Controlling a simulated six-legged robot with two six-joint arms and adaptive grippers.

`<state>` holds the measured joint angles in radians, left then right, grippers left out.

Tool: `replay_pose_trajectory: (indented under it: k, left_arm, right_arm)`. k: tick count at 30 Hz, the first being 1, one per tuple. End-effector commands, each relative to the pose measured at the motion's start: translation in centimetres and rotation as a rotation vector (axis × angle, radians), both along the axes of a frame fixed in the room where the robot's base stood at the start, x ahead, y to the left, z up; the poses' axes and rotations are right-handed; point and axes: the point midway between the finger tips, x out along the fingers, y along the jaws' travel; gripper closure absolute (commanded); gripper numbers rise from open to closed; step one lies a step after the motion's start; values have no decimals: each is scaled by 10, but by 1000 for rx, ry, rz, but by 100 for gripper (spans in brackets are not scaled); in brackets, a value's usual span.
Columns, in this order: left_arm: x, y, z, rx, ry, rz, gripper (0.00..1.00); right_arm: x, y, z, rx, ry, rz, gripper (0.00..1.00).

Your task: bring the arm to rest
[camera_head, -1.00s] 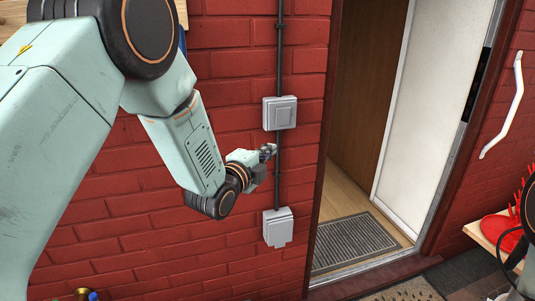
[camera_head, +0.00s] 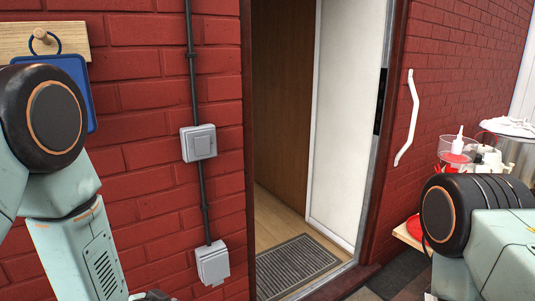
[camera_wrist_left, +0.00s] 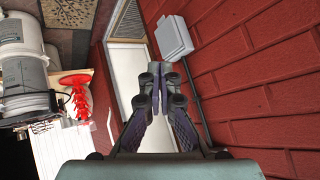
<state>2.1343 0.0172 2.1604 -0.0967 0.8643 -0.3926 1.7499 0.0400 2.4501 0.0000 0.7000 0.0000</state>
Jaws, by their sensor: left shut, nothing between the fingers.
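My left arm (camera_head: 75,235) comes in at the left of the head view, bent downward in front of the red brick wall. Its gripper is almost wholly cut off by the bottom edge there. In the left wrist view my left gripper (camera_wrist_left: 161,78) is shut and empty, with its fingertips together. They appear in front of the doorway and beside a grey wall box (camera_wrist_left: 173,38), with no clear contact. My right arm (camera_head: 480,220) shows at the right of the head view; its gripper is outside the frame.
A grey wall switch (camera_head: 198,143) and a lower grey box (camera_head: 212,263) sit along a dark conduit. An open doorway with a mat (camera_head: 297,264) is in the middle. A white handle (camera_head: 408,118) is on the right wall. A blue board (camera_head: 78,72) hangs at upper left.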

Motion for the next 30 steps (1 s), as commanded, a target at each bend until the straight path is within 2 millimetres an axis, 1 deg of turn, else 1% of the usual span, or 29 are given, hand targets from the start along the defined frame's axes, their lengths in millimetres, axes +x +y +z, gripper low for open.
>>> replay_pose_trajectory:
  k: [1,2,3,5,6,8,9,11,12,14,15,17,19,22,25,30]
  left_arm:
    - [-24,2,-32,-40,77,51,100]
    - [-38,3,-47,-62,121,82,100]
    - [-57,5,-65,-91,178,127,100]
    - [-87,7,-92,-127,262,190,100]
    - [-107,8,-108,-146,318,232,100]
    - [-138,10,-133,-169,400,294,100]
    - [-160,11,-148,-179,456,333,100]
    - [-193,12,-170,-187,537,384,100]
    - [-216,13,-183,-189,589,417,100]
    - [-248,14,-203,-180,663,447,100]
    - [-268,14,-215,-172,708,461,100]
    - [-292,15,-228,-161,760,470,100]
    - [-310,15,-241,-153,798,475,100]
    - [-323,15,-253,-146,826,478,100]
    - [-329,15,-257,-144,839,478,100]
    - [-329,15,-257,-143,840,478,100]
  right_arm:
    - [0,0,-13,0,0,0,100]
    - [0,0,-18,0,0,0,100]
    - [0,0,-24,0,0,0,100]
    - [0,0,-33,0,0,0,100]
    - [0,0,-39,0,0,0,100]
    - [0,0,-49,0,0,0,100]
    - [0,0,-55,0,0,0,100]
    - [0,0,-66,0,0,0,100]
    - [0,0,-74,0,0,0,100]
    - [0,0,-86,0,0,0,100]
    - [0,0,-94,0,0,0,100]
    - [0,0,-104,0,0,0,100]
    - [0,0,-112,0,0,0,100]
    - [0,0,-119,0,0,0,100]
    - [0,0,-121,0,0,0,100]
    - [0,0,-121,0,0,0,100]
